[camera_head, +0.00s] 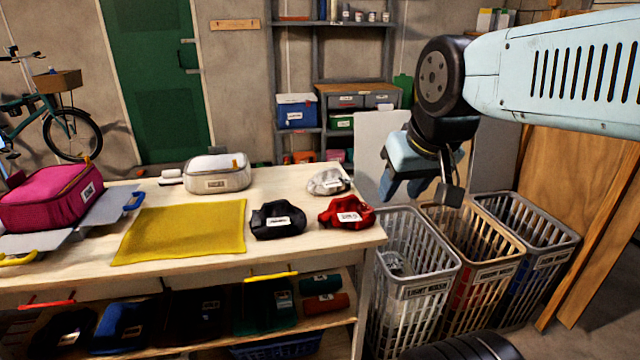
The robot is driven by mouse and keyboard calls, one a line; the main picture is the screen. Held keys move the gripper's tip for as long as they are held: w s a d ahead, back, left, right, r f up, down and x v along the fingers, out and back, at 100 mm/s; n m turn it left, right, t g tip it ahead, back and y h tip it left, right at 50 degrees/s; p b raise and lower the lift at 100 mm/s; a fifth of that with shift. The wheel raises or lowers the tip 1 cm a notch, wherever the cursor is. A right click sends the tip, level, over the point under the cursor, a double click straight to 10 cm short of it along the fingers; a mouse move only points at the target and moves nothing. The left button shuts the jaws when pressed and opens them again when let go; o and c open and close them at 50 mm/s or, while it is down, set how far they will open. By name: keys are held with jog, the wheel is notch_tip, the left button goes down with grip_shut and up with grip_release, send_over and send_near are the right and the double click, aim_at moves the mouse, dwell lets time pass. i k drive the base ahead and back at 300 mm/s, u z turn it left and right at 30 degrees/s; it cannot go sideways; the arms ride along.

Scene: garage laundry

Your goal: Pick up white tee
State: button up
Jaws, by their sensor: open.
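A crumpled white cloth with a label, apparently the white tee (326,184), lies near the right end of the wooden table (190,278). It sits just behind a red bundle (347,213). My gripper (421,192) is open and points downward to the right of the table. It hangs above the laundry baskets, apart from the white cloth. I see nothing between its fingers.
A black bundle (277,222), a yellow mat (182,231), a white pouch (217,173) and a magenta bag (52,199) are on the table.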

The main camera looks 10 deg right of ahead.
aim_at(327, 181)
jog(key=z, duration=0.1)
jog(key=i, duration=1)
jog(key=u, duration=0.1)
